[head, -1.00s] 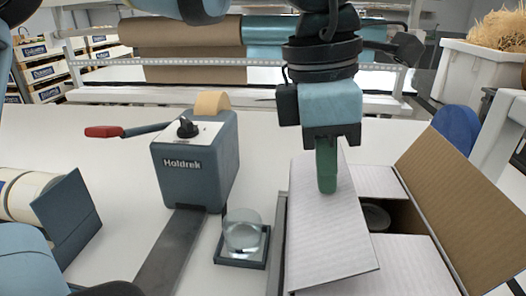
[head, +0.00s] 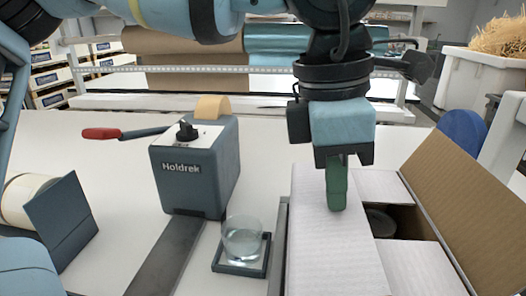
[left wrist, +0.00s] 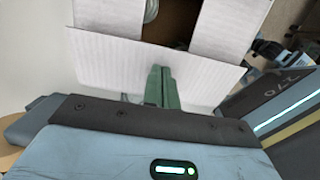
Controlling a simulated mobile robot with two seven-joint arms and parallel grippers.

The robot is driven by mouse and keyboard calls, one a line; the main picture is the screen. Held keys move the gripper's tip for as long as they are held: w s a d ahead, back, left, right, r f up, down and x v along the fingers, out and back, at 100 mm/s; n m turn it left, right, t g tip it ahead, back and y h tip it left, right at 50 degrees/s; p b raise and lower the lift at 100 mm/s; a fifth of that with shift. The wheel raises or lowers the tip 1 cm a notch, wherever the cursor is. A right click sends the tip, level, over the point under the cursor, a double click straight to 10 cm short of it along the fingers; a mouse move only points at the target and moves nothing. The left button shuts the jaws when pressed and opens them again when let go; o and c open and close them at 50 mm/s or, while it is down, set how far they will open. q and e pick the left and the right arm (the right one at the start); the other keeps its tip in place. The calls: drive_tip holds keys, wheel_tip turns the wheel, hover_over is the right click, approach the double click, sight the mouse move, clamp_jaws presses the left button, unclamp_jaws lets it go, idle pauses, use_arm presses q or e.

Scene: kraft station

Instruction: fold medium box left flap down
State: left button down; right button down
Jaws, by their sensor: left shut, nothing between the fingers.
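The medium box (head: 415,265) stands open at the right of the table, with white inner flaps over its ends and a dark gap between them. Its left flap (head: 320,240) is a long white panel leaning inward over the box's left side; I cannot tell its exact angle. My left gripper (head: 337,205) is shut and empty, its green fingers pointing down against or just over the flap. In the left wrist view the fingers (left wrist: 160,88) overlap the flap (left wrist: 110,60). The brown right flap (head: 470,220) stands up, slanting outward. My right gripper is not in view.
A grey Holdrek tape dispenser (head: 195,170) with a red-handled lever stands left of the box. A clear glass jar (head: 242,238) sits on a small dark tray (head: 240,268) between them. A round thing (head: 380,222) lies inside the box. The table behind is clear.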

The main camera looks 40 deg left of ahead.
use_arm(q)
drive_tip(key=shift+f+b, duration=0.35)
drive_tip(key=shift+f, duration=0.05)
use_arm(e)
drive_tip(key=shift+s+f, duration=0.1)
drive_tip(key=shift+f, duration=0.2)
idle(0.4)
